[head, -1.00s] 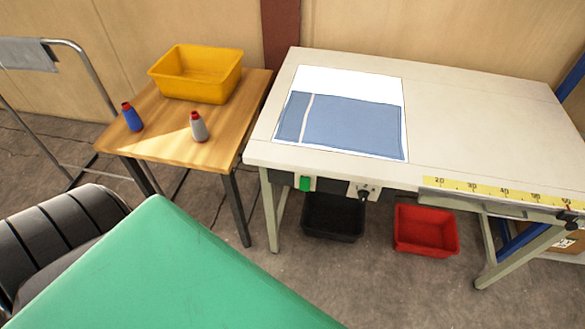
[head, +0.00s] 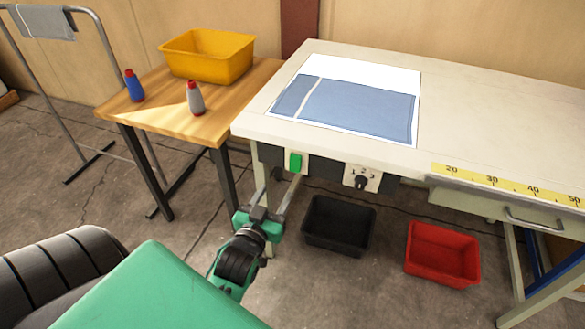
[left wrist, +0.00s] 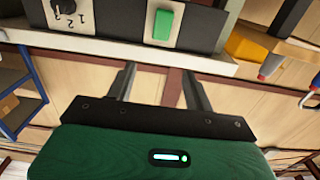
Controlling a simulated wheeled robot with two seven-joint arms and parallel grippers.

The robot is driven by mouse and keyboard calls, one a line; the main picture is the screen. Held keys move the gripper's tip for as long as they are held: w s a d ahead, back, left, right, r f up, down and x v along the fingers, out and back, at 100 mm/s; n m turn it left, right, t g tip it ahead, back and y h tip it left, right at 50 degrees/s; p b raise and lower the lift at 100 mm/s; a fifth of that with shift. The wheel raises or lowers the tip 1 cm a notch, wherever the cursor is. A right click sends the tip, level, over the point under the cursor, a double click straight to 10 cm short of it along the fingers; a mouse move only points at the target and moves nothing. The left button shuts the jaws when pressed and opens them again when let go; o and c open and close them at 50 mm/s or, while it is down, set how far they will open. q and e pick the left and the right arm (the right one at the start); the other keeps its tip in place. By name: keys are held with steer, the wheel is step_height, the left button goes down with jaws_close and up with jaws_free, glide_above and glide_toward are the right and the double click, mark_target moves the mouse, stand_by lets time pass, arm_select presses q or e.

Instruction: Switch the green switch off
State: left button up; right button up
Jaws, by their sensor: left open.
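The green switch (head: 295,162) sits on a pale plate on the dark panel under the front edge of the white table (head: 480,110). It also shows in the left wrist view (left wrist: 163,24), where it looks upside down with the panel. My left gripper (head: 282,186) is open and empty, just below and in front of the switch, its fingers pointing up toward it. In the left wrist view the two fingertips (left wrist: 158,78) are apart, with a gap between them and the switch. Whether the switch is on or off I cannot tell. My right gripper is not in view.
A rotary knob (head: 361,181) marked 1 2 3 is on the same panel to the right. A black bin (head: 339,246) and a red bin (head: 441,278) stand on the floor below. A wooden side table (head: 160,122) with a yellow bin (head: 207,75) stands left.

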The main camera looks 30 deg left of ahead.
mark_target(295, 156)
arm_select(q)
steer(key=x, duration=1.2)
steer(key=shift+w, duration=0.1)
steer(key=shift+w+a, duration=0.2)
steer(key=shift+w, duration=0.5)
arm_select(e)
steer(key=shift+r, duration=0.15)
